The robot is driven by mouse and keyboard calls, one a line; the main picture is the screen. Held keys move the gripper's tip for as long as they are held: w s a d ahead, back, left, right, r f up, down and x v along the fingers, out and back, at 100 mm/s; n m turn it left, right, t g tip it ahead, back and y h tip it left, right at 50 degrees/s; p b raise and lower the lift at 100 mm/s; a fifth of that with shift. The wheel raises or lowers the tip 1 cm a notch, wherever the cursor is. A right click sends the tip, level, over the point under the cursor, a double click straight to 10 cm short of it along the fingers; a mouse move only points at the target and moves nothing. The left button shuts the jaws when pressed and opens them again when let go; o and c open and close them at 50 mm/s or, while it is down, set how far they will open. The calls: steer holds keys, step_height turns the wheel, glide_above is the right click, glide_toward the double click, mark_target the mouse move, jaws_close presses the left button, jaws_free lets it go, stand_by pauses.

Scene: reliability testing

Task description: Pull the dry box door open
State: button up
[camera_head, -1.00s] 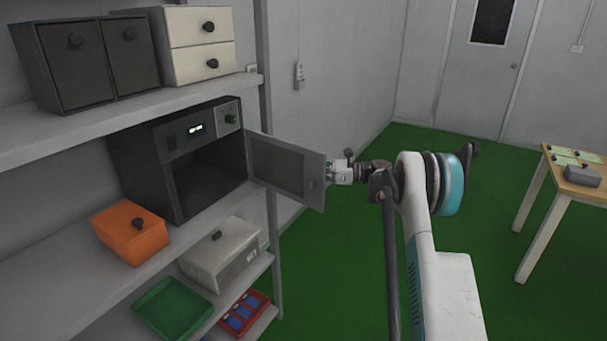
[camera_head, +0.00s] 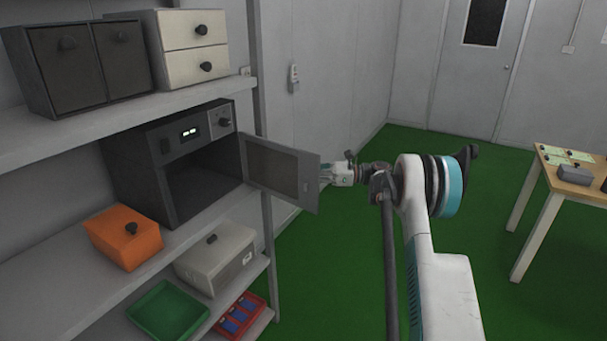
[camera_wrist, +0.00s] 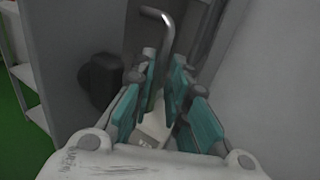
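The dry box (camera_head: 150,185) is a dark box with a small lit display, standing on the middle shelf. Its door (camera_head: 275,170) is swung wide open to the right on its hinge side, and the dark inside shows empty. My gripper (camera_head: 340,174) is at the door's outer side near its free edge, with its fingertips partly hidden by the door. In the wrist view, a bent metal handle (camera_wrist: 167,38) passes between the teal fingers of my gripper (camera_wrist: 165,75). The fingers stand apart with a visible gap; contact with the handle is not clear.
An orange box (camera_head: 123,237) and a white box (camera_head: 217,258) stand left and below. A green tray (camera_head: 168,312) and a red tray (camera_head: 240,318) are lower. A wooden table (camera_head: 572,190) stands at right. Green floor beyond the door is clear.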

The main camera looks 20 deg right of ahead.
steer(key=v, duration=1)
steer(key=shift+d, duration=0.25)
steer(key=shift+s, duration=0.1)
